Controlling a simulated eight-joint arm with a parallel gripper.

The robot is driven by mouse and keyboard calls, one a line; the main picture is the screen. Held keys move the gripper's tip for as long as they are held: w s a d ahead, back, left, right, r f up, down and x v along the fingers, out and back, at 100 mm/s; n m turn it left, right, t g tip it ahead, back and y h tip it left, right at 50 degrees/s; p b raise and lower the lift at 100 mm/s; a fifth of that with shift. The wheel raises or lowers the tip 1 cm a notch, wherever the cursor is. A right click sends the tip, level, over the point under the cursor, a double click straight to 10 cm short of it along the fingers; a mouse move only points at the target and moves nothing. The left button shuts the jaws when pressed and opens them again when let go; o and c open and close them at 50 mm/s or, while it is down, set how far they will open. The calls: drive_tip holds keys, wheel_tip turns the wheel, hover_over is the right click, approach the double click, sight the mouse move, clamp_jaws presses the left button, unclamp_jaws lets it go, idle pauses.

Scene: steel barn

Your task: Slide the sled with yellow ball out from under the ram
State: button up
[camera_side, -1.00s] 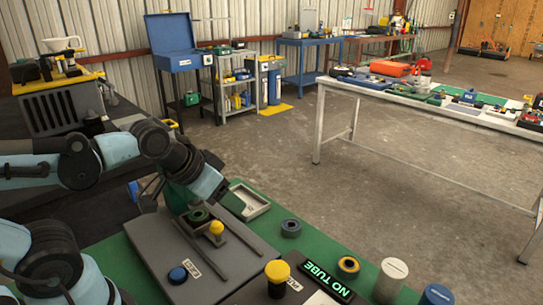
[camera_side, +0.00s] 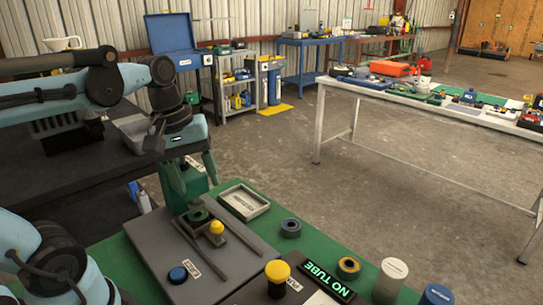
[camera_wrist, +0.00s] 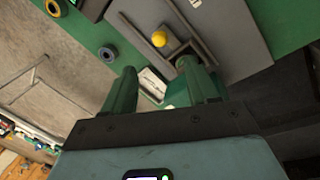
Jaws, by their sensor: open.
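The yellow ball also shows in the wrist view (camera_wrist: 159,39). My gripper (camera_side: 199,187) is open, pointing down behind the sled in the side view. In the wrist view its two green fingers (camera_wrist: 160,72) are apart, with the right one partly covering the sled's end. The ram cannot be clearly told from the green shapes behind my fingers.
A grey tray (camera_side: 262,207) lies behind the plate on the green mat. A blue button (camera_side: 178,274) is on the plate. A yellow-topped knob (camera_side: 277,271), a "NO TUBE" display (camera_side: 325,276) and rings (camera_side: 291,227) stand to the right. Clear mat separates the rings from the plate.

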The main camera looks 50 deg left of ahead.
sight(215, 224)
drive_tip(key=shift+w+d+f, duration=0.2)
drive_tip(key=shift+w+f, duration=0.1)
drive_tip(key=shift+f, duration=1.65)
drive_tip(key=shift+w+d+f, duration=0.25)
drive_tip(key=shift+w+f, duration=0.05)
drive_tip(key=shift+f, duration=1.65)
drive_tip(key=shift+w+d+f, duration=0.2)
drive_tip(key=shift+w+f, duration=0.1)
drive_tip(key=shift+f, duration=1.65)
drive_tip(key=shift+c, duration=0.4)
clamp_jaws()
